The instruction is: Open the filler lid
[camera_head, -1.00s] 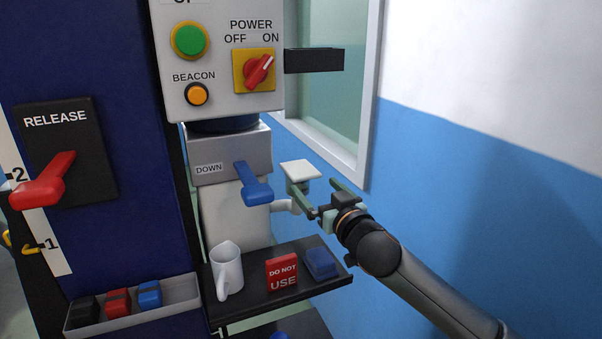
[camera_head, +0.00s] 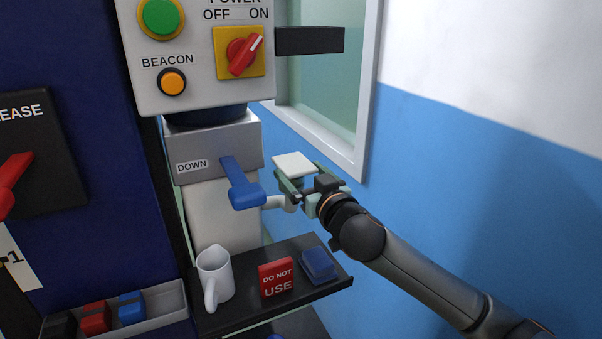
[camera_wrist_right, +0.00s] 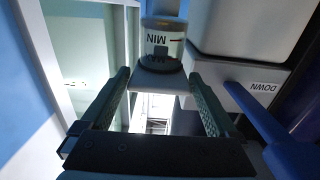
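The filler lid (camera_head: 293,163) is a small white square plate. It sits level on top of the filler, beside the grey machine column, with a white elbow pipe (camera_head: 276,203) below it. My right gripper (camera_head: 297,173) is open at the lid, its green fingers reaching toward the lid's near and right sides. In the right wrist view, the open fingers (camera_wrist_right: 160,100) stand apart. A pale plate, seemingly the lid (camera_wrist_right: 158,84), lies between and beyond their tips, by a dark ring and a clear cylinder marked MIN (camera_wrist_right: 162,40). I cannot tell whether they touch it. My left gripper is not in view.
A blue DOWN lever (camera_head: 242,190) is close left of the gripper. A black shelf (camera_head: 240,312) below holds a white mug (camera_head: 214,277), a red DO NOT USE block (camera_head: 276,279) and a blue block (camera_head: 319,264). A window frame and wall stand behind.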

